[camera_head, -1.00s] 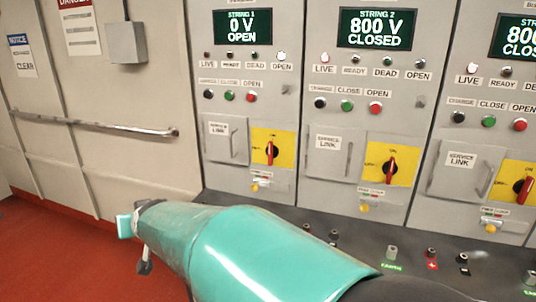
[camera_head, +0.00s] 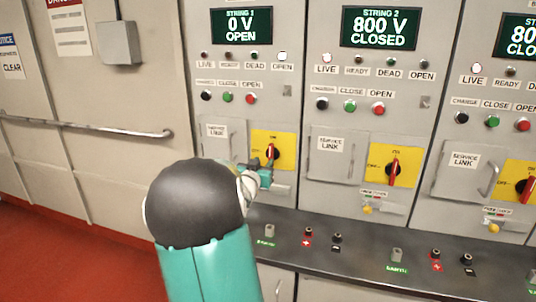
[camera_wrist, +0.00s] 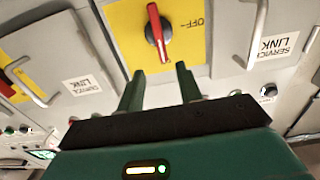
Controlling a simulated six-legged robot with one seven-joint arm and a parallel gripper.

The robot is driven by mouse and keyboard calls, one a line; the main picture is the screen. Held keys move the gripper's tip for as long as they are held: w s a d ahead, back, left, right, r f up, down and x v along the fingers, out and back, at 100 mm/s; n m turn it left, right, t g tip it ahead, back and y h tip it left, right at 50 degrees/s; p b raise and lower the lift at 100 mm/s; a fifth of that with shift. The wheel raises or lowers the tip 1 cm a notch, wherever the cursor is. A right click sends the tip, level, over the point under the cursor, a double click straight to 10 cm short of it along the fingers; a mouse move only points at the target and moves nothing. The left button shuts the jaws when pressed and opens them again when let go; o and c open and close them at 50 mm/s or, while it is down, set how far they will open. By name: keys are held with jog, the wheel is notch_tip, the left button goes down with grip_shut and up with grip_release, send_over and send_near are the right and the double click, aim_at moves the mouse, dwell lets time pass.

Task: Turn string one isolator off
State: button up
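The string one isolator is a red handle (camera_head: 270,152) on a yellow plate (camera_head: 288,143). The handle stands upright, toward the ON mark. My gripper (camera_head: 262,164) is just in front of the plate's lower edge and hides part of it. In the wrist view, which is turned over, the red handle (camera_wrist: 156,30) lies just beyond my gripper (camera_wrist: 160,70). The two fingers are apart with nothing between them, and I see no contact with the handle. The string 1 display (camera_head: 242,26) reads 0 V OPEN.
The string 2 isolator (camera_head: 393,172) is to the right; its display (camera_head: 379,28) reads 800 V CLOSED. The string one service link door (camera_head: 218,148) is left of the isolator. A dark ledge (camera_head: 330,222) with terminals runs below. A handrail (camera_head: 100,127) is at left.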

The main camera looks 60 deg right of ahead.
aim_at(270, 151)
jog(key=d, duration=0.2)
jog(key=w+d, duration=0.1)
jog(key=d, duration=0.5)
jog(key=shift+w, duration=0.25)
grip_shut()
